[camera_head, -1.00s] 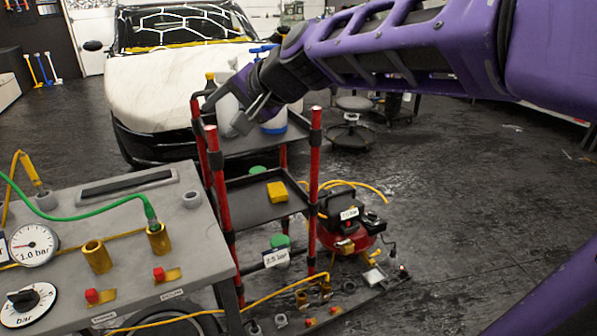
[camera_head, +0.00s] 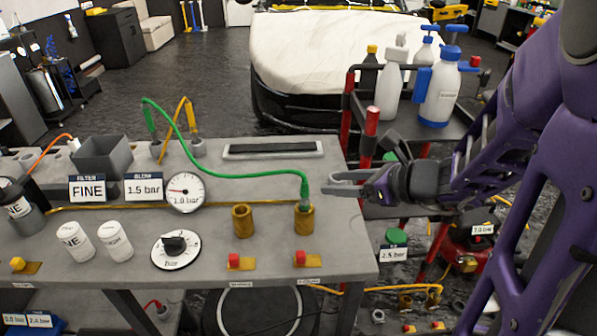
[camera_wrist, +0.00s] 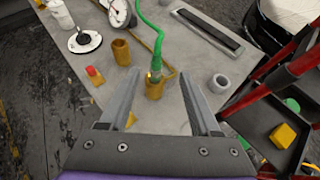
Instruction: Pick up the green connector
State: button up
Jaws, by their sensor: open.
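The green connector (camera_head: 305,190) is at the right end of a green hose (camera_head: 235,175) and stands upright in a brass socket (camera_head: 304,220) near the workbench's right edge. My gripper (camera_head: 330,183) is open, just right of the connector, its fingers pointing left towards it. In the wrist view the connector (camera_wrist: 155,76) appears between the two open fingers, near the tips of my gripper (camera_wrist: 158,72). I see no contact. The hose's other green end (camera_head: 150,118) stands at the back of the workbench.
An empty-looking second brass socket (camera_head: 242,221) stands left of the connector's socket. A pressure gauge (camera_head: 186,192) and dial (camera_head: 175,248) are further left. A red-posted cart (camera_head: 371,125) with bottles (camera_head: 440,92) stands to the right. A flat black strip (camera_head: 273,149) lies behind.

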aim_at(305, 200)
jog(key=b+x, duration=0.2)
jog(key=x, duration=0.2)
jog(key=b+x, duration=0.2)
jog(key=x, duration=0.3)
jog(key=b+x, duration=0.2)
jog(key=x, duration=0.3)
jog(key=shift+s+a+f, duration=0.2)
jog(key=shift+f, duration=0.15)
jog(key=shift+r, duration=0.1)
grip_shut()
